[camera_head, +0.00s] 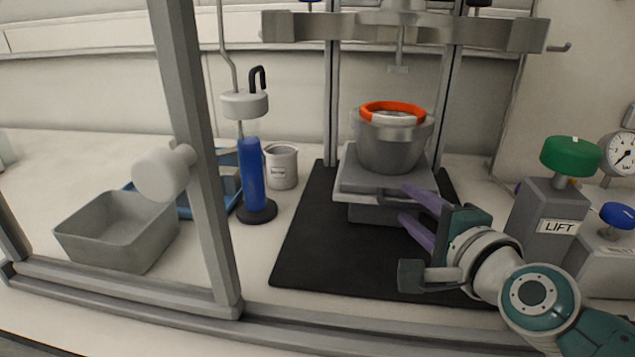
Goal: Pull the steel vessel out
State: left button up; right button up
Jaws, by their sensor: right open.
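The steel vessel (388,150) stands upright on a grey lift platform (363,181) in the middle right of the head view. An orange-red ring (380,107) lies on its rim. A reactor head hangs above it from a crossbar (340,27), with a thin stirrer shaft (399,50) above the vessel's mouth. My right gripper (406,204) is open and empty, with its purple fingers in front of the platform's right side, below and right of the vessel. I cannot tell whether they touch the platform. My left gripper is not in view.
A frame post (196,140) with a white knob (164,174) stands at the left. A grey bin (117,228), blue column (251,174) and beaker (282,166) stand left of the black mat (310,250). The LIFT block (545,215) stands right.

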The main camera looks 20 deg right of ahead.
jog(key=shift+w+f, duration=0.1)
jog(key=shift+w, duration=0.4)
jog(key=shift+c, duration=0.2)
grip_shut()
dwell(0.9)
